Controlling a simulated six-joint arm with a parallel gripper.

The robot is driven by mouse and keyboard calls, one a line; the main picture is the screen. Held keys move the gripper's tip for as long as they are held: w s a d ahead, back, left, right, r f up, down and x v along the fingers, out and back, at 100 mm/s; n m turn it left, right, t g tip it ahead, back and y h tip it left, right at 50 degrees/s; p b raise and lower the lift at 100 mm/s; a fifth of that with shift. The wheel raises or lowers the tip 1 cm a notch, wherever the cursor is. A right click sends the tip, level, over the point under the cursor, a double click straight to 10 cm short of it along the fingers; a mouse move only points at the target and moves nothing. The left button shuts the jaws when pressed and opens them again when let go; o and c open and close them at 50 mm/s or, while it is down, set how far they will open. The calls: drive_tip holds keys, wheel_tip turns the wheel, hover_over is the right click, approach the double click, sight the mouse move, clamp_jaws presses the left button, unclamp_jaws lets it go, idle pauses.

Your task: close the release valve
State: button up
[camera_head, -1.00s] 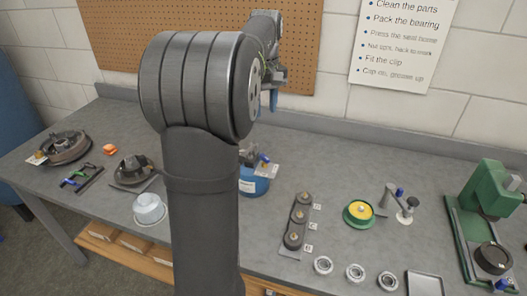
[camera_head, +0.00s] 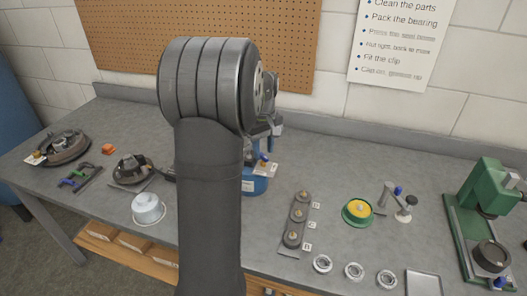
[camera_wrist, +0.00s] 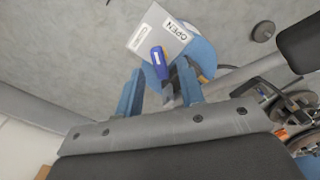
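The release valve shows as a small lever (camera_wrist: 159,62) with a blue grip and a yellow band, beside a white plate marked OPEN (camera_wrist: 165,36). The lever (camera_head: 264,160) also shows in the head view, above a blue round container (camera_head: 254,185) on the bench. In the wrist view my gripper (camera_wrist: 160,80) has two blue fingers spread apart. The lever appears between and just beyond the fingertips, and I cannot tell whether either finger touches it. In the head view my arm hides most of the gripper and part of the container.
A white pot (camera_head: 147,208) and a dark hub (camera_head: 133,168) stand left of my arm. To the right are a dark plate with round parts (camera_head: 296,222), a yellow-green disc (camera_head: 357,211) and a green press (camera_head: 490,188). A wall (camera_head: 350,100) runs behind the bench.

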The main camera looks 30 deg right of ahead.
drive_tip(key=shift+f, duration=0.7)
clamp_jaws()
drive_tip(key=shift+n, duration=0.3)
drive_tip(key=n, duration=0.3)
drive_tip(key=shift+n, duration=1.9)
